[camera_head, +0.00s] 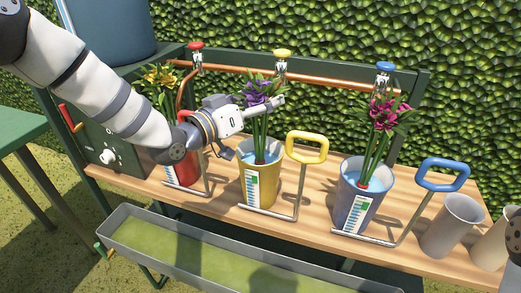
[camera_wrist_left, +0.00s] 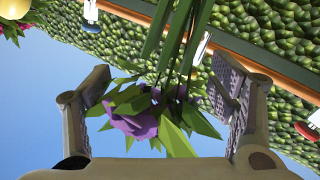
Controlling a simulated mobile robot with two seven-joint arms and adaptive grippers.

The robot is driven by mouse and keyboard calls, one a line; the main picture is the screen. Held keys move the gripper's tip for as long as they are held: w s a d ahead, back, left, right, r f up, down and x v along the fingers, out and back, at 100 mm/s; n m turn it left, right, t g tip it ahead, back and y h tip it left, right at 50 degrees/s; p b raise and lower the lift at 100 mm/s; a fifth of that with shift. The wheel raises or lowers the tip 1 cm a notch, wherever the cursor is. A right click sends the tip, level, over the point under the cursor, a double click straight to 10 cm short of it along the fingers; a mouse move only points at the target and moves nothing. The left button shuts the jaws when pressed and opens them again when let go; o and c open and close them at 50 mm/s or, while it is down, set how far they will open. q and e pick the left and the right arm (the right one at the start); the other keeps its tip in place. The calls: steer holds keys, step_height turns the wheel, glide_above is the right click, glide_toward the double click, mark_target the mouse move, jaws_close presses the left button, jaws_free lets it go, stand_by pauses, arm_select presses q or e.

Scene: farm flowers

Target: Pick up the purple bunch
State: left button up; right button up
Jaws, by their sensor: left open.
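The purple bunch (camera_head: 258,90) stands upright in the yellow pot (camera_head: 258,182), the middle one of three on the wooden bench. My left gripper (camera_head: 268,108) reaches in from the left at the bunch, just under its purple blooms. In the left wrist view the open left gripper (camera_wrist_left: 165,90) has one finger on each side of the purple bunch (camera_wrist_left: 140,125). Blooms and leaves lie between the fingers, and I see no firm grip on them. My right gripper does not show.
A red pot (camera_head: 183,172) with yellow flowers is at left, partly behind my arm. A blue pot (camera_head: 362,195) with magenta flowers (camera_head: 385,113) is at right. A copper pipe with taps runs behind; a trough (camera_head: 240,252) lies in front.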

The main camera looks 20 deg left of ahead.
arm_select(q)
steer(key=shift+w, duration=0.2)
jaws_close()
step_height(320, 180, up, 18)
steer(key=p, duration=0.2)
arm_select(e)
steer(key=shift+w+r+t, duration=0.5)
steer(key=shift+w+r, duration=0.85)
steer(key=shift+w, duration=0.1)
arm_select(q)
steer(key=shift+d+r, duration=0.1)
